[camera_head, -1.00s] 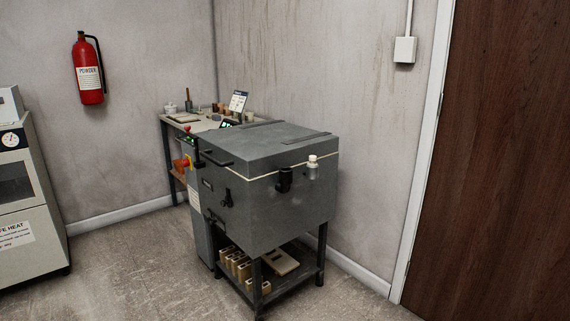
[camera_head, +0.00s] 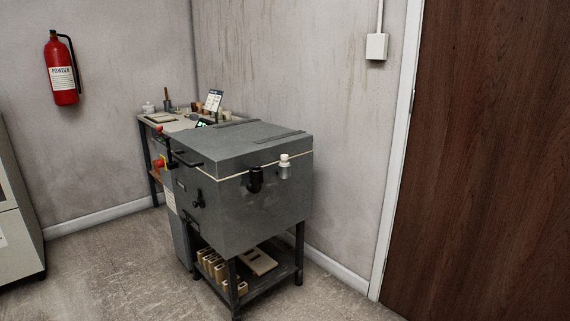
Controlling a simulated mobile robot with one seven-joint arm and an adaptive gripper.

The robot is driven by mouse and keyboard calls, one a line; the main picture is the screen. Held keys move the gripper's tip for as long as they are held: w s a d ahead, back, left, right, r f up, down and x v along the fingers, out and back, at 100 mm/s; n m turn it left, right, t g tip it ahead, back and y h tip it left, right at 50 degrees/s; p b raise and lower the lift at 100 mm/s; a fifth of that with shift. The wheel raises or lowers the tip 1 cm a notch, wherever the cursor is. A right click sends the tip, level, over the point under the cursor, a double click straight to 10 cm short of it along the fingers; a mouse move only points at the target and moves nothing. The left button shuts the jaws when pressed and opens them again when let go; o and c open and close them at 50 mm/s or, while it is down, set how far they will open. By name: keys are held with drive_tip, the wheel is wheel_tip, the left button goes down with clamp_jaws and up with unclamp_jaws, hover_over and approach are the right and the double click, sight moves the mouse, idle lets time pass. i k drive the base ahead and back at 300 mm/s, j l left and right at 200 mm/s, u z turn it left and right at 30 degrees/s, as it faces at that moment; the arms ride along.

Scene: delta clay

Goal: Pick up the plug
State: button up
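A grey box-shaped kiln (camera_head: 245,205) with a closed lid stands on a dark stand in the middle of the view. A small pale piece with a white rounded top (camera_head: 285,166) is at its right-hand face, just below the lid seam. It may be the plug, but it is too small to be sure. A black cylindrical fitting (camera_head: 255,179) sticks out of the same face, just left of the pale piece. My gripper is not in view.
Several pale blocks (camera_head: 217,269) lie on the stand's lower shelf (camera_head: 267,285). A cluttered worktable (camera_head: 155,119) stands behind the kiln. A brown door (camera_head: 490,150) is at right, a fire extinguisher (camera_head: 62,72) at left. Floor is clear at front left (camera_head: 110,270).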

sight(284, 158)
drive_tip(key=i+l+u, duration=0.15)
drive_tip(key=u, duration=0.3)
drive_tip(key=i+l+u, duration=0.1)
drive_tip(key=u, duration=0.35)
drive_tip(key=l+u, duration=0.45)
drive_tip(key=i+l+u, duration=0.1)
drive_tip(key=l+u, duration=0.15)
drive_tip(key=l, duration=0.3)
drive_tip(key=i+l+u, duration=0.2)
drive_tip(key=l, duration=1.6)
drive_tip(key=k+l+u, duration=0.15)
drive_tip(key=l, duration=1)
drive_tip(key=i, duration=0.05)
